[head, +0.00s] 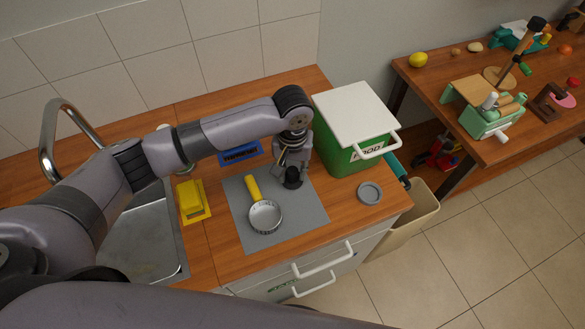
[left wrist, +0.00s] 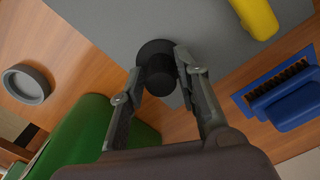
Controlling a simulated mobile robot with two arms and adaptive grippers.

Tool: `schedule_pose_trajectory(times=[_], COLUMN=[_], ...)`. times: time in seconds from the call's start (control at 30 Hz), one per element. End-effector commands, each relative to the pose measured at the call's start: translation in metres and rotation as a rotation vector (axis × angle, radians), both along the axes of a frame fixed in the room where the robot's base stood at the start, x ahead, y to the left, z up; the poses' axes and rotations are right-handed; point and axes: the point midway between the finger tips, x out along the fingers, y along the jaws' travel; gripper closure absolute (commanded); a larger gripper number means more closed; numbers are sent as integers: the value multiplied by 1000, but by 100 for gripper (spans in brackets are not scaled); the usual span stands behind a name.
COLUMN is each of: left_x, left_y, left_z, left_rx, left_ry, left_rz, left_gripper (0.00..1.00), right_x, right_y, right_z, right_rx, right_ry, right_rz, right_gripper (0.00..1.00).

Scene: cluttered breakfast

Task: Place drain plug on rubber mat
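The drain plug, a small black stopper, shows in the head view (head: 292,178) at the right part of the grey rubber mat (head: 300,217). In the left wrist view, the plug (left wrist: 157,66) lies between my left gripper's fingertips (left wrist: 158,72), which press against it from both sides. In the head view, my left gripper (head: 292,163) points down at the plug from above. The plug is over or on the mat; I cannot tell whether its underside touches. The mat also shows in the left wrist view (left wrist: 105,22). My right gripper is out of view.
A round strainer (head: 265,217) with a yellow handle lies on the mat. The sink (head: 145,240) is left.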

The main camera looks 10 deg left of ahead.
Motion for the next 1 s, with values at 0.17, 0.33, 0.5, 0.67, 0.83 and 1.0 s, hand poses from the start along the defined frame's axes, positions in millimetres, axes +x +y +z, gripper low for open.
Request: schedule_pose_trajectory(times=[0.17, 0.33, 0.5, 0.67, 0.83, 1.0], left_x=[0, 0, 1, 1, 1, 1], left_y=[0, 0, 0, -1, -1, -1], left_z=[0, 0, 4, 26, 64, 97], left_rx=[0, 0, -1, -3, -4, -3], left_ry=[0, 0, -2, -4, -5, -3], left_rz=[0, 0, 0, -2, -1, 0], left_gripper=[57, 57, 57, 57, 57, 57], right_x=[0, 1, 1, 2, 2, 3], right_y=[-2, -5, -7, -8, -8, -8], right_z=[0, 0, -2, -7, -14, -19], right_rx=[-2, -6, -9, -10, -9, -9], right_ry=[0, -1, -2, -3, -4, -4], right_rz=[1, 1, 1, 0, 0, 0], right_gripper=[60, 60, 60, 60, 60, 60])
